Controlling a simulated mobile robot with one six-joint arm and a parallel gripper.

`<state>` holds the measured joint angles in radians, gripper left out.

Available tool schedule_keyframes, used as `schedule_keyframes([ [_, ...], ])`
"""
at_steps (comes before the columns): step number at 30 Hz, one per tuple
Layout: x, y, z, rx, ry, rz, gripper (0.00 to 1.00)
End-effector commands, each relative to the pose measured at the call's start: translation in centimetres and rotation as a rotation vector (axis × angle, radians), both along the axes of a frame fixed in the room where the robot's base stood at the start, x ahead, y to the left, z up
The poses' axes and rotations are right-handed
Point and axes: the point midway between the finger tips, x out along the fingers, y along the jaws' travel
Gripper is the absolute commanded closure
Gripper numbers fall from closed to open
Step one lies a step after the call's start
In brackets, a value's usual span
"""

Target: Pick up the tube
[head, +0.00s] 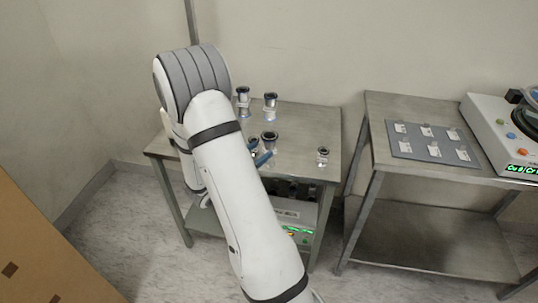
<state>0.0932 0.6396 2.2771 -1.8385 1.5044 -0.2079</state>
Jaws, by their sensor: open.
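Several short metallic tube-like pieces with dark rims stand upright on the left metal table (305,155). Two stand at the back, a left tube (243,101) and a right tube (270,106). A wider tube (269,141) stands nearer the middle, and a small one (322,156) stands near the right front edge. I cannot tell which one the task means. My gripper (259,151) is mostly hidden behind my white arm. What look like its blue fingertips show apart, just left of and in front of the wider tube, with nothing visible between them.
A second metal table (375,130) on the right holds a grey panel (432,144) with several small labelled pieces and a white machine (505,135) with coloured buttons. Equipment with a green display (298,232) sits under the left table. A brown box (40,250) stands at lower left.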

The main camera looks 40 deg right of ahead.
Motion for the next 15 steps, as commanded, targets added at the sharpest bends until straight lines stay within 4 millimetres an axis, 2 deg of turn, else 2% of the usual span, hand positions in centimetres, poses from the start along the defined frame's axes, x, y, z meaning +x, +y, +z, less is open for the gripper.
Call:
schedule_keyframes([
  [11,1.0,-3.6,-0.6,-0.009,0.008,0.012,0.5],
  [15,1.5,-5.7,-1.0,-0.008,0.008,0.011,0.5],
])
